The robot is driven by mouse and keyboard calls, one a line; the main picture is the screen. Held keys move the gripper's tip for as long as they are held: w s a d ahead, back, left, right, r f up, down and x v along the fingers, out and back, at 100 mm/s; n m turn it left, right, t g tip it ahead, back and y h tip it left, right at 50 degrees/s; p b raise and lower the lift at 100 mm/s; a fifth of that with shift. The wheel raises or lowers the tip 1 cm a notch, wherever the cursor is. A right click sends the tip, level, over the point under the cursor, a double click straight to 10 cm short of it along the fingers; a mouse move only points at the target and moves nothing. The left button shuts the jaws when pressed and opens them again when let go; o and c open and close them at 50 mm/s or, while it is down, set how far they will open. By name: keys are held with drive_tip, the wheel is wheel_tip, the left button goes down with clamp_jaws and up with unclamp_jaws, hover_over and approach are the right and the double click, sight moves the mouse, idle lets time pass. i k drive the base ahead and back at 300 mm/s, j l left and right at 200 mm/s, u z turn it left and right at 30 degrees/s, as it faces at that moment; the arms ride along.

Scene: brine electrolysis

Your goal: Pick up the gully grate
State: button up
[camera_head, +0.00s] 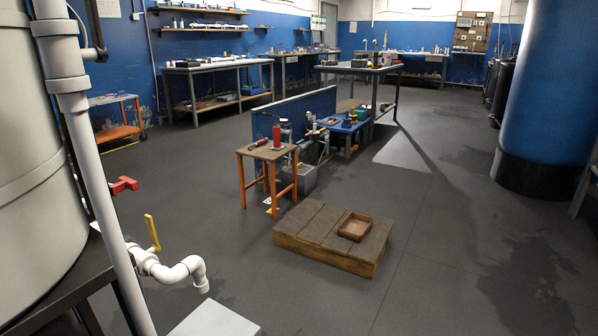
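I cannot make out a gully grate anywhere in this head view. It may be hidden, out of frame or too small to tell. My gripper and arm are not in view. A brown, shallow, open tray (355,226) sits on a low wooden platform (313,236) on the floor near the middle. The tray looks empty.
An orange-legged stool (258,153) holds a red object. Behind it stand a blue partition (300,108) and a cluttered low blue table (346,126). A large blue column (555,95) stands right. White pipework (170,270) is at near left. The right foreground floor is clear.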

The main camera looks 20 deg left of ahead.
sight(301, 169)
drive_tip(key=z, duration=0.15)
drive_tip(key=i+j+z, duration=0.1)
drive_tip(key=i, duration=2.75)
drive_tip(key=i+l, duration=0.15)
drive_tip(key=i, duration=1)
drive_tip(key=i+u, duration=0.25)
drive_tip(key=i, duration=0.35)
drive_tip(key=i+l+u, duration=0.1)
drive_tip(key=i+u, duration=0.15)
drive_tip(key=i, duration=0.4)
drive_tip(key=i+l+u, duration=0.2)
drive_tip(key=i, duration=0.4)
drive_tip(key=i+j+u, duration=0.2)
drive_tip(key=u, duration=0.2)
drive_tip(key=i+j+u, duration=0.1)
drive_tip(key=i+u, duration=0.2)
drive_tip(key=u, duration=0.15)
drive_tip(key=i+u, duration=0.6)
drive_tip(key=u, duration=0.2)
drive_tip(key=i+l+u, duration=0.15)
drive_tip(key=u, duration=0.3)
drive_tip(key=i+u, duration=0.45)
drive_tip(key=i, duration=0.25)
drive_tip(key=i+l+u, duration=0.2)
drive_tip(key=i+u, duration=0.2)
drive_tip(key=i, duration=0.25)
